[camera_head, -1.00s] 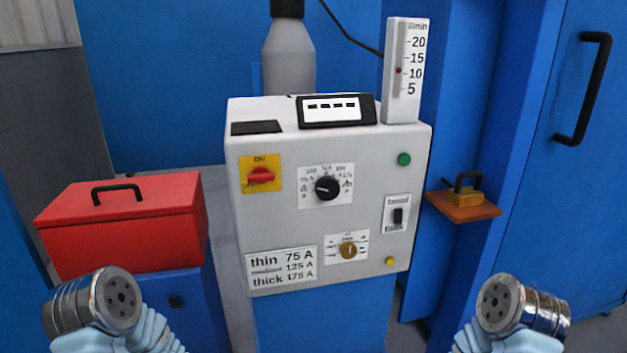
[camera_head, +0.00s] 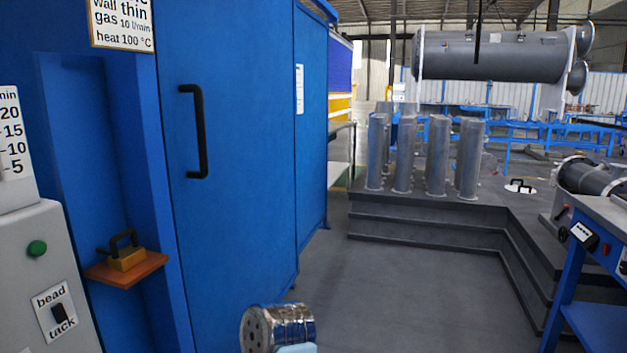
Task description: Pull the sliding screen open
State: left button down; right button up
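The sliding screen (camera_head: 235,170) is a tall blue panel left of the middle, with a black vertical bar handle (camera_head: 198,132) near its left edge. It stands against a blue post, and I cannot tell whether any gap is there. One of my arms shows at the bottom as a metal wrist end (camera_head: 278,328) with a pale blue part below it, apart from the screen and well below the handle. It is likely my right arm; its fingers are not visible. My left arm is out of view.
A grey control box (camera_head: 40,280) stands at the left. An orange shelf (camera_head: 128,272) with a black-handled yellow block juts from the post. Dark steps (camera_head: 420,225) with several grey cylinders rise at the right, beside a blue bench (camera_head: 592,250). Grey floor is clear between.

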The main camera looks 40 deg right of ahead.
aim_at(226, 69)
jog(key=z, duration=1.2)
